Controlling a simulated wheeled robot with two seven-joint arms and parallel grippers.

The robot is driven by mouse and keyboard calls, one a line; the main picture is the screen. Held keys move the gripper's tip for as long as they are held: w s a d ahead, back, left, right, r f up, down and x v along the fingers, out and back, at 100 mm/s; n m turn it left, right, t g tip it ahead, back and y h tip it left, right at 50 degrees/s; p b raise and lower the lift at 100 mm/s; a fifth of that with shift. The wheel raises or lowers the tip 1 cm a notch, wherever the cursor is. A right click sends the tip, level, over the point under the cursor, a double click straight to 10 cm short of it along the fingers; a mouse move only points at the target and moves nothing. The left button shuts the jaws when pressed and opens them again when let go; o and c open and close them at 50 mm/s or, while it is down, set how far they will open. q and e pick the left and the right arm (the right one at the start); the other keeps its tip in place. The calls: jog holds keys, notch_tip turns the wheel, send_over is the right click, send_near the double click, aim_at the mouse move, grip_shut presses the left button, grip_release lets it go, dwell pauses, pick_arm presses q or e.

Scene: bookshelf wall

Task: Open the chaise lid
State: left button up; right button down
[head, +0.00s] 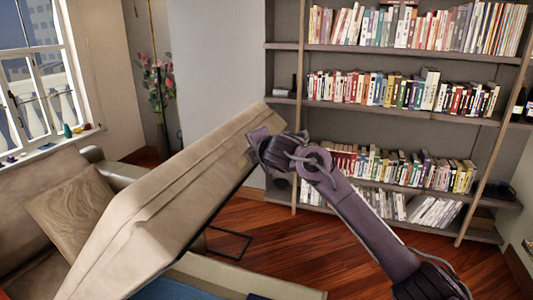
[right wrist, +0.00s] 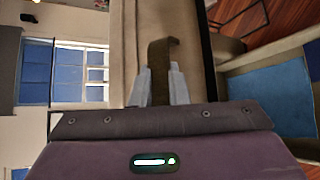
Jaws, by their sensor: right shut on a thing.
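The chaise lid (head: 165,205) is a thick beige cushion, raised and steeply tilted in the head view. In the right wrist view the lid (right wrist: 184,30) runs up from behind my gripper. The chaise box (head: 255,277) is open beneath it, with a blue inside also visible in the right wrist view (right wrist: 262,105). My right gripper (right wrist: 160,80) is shut on a brown strap (right wrist: 158,55) at the lid's edge. In the head view my right gripper (head: 256,147) is at the lid's upper right edge, its fingertips mostly hidden. My left gripper is not in view.
A sofa with a patterned pillow (head: 72,205) lies left of the lid, under a window (head: 40,70). A bookshelf (head: 410,50) full of books stands at the back right. A flower vase stands in the back corner.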

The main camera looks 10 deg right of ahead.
jog(key=shift+w+a+r, duration=0.15)
jog(key=shift+a+r, duration=0.05)
jog(key=shift+a, duration=0.35)
jog(key=c, duration=1.7)
grip_release()
jog(key=shift+s+r, duration=0.15)
jog(key=shift+s, duration=0.45)
jog(key=b+v, duration=0.1)
jog(key=v, duration=0.5)
jog(key=shift+s+d+r+b, duration=0.15)
jog(key=shift+s+r+b, duration=0.05)
jog(key=shift+r+b, duration=0.15)
